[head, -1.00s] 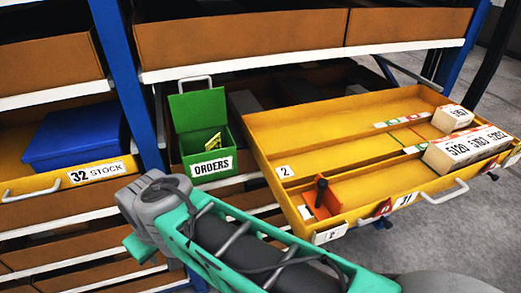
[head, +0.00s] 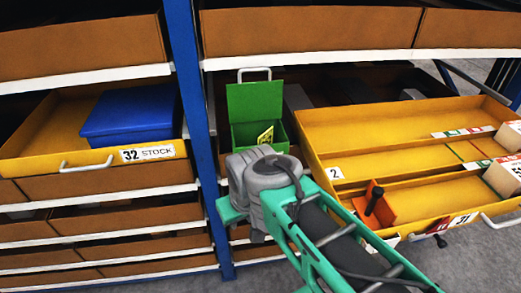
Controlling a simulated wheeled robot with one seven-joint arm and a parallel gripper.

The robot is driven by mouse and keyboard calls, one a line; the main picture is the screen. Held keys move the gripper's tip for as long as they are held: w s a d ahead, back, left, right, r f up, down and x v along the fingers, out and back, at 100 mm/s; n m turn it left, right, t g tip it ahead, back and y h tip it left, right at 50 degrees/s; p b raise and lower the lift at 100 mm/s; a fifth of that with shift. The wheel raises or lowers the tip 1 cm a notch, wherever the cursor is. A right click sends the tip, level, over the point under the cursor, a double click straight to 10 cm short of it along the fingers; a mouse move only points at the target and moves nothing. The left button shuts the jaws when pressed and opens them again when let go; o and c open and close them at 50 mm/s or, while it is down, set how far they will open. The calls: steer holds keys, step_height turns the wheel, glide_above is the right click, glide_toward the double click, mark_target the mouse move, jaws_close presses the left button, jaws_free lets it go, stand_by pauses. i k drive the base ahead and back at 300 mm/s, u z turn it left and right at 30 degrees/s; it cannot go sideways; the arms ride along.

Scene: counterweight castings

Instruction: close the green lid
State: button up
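The green lid (head: 254,102) stands upright, open, at the back of the green ORDERS box, with a pale wire handle (head: 254,72) on top. The green box (head: 283,137) is fixed near the blue upright; yellow slips (head: 265,136) show inside it. My teal and grey arm crosses in front and hides the box's lower front and its label. No gripper fingers can be made out, so I cannot see where the fingertips are or whether they hold anything. The lid appears untouched.
The blue upright (head: 191,101) and a drawer with a blue bin (head: 130,112) stand left. A brown shelf (head: 310,28) hangs above.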

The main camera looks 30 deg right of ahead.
mark_target(256, 101)
steer(key=z, duration=0.05)
steer(key=k, duration=1.05)
steer(key=u, duration=1.05)
steer(key=i, duration=1.35)
steer(key=z, duration=0.5)
